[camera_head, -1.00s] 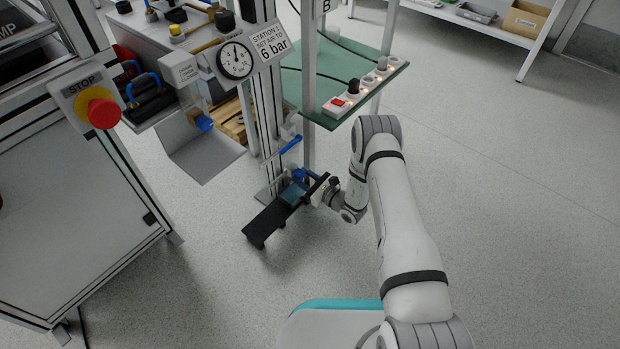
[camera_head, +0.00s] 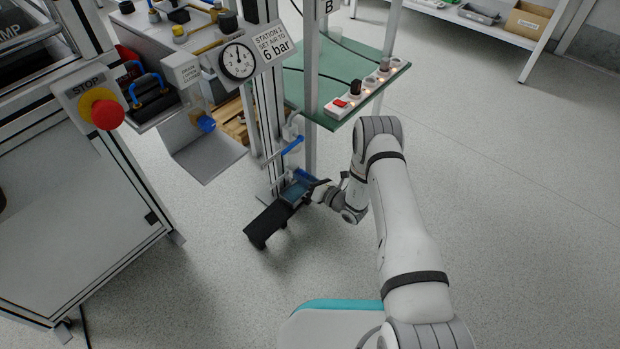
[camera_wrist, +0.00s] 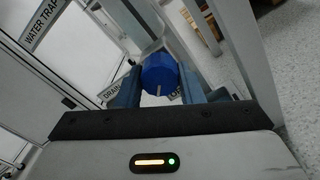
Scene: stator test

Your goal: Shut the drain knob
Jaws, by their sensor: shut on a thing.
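The drain knob (camera_wrist: 158,72) is a round blue knob with a pale line on its face, in the middle of the wrist view. A white label (camera_wrist: 116,88) reading "DRAIN" lies behind it, partly covered. My gripper (camera_wrist: 160,86) has one blue-grey finger on each side of the knob and is shut on it. In the head view my gripper (camera_head: 297,187) is low beside the metal post, its dark body tilted. The knob cannot be made out clearly there.
A blue lever (camera_head: 284,151) is on the post just above my gripper. A green shelf (camera_head: 310,100) with a power strip (camera_head: 362,88) overhangs to the right. A red stop button (camera_head: 107,115) is at left. The floor to the right is clear.

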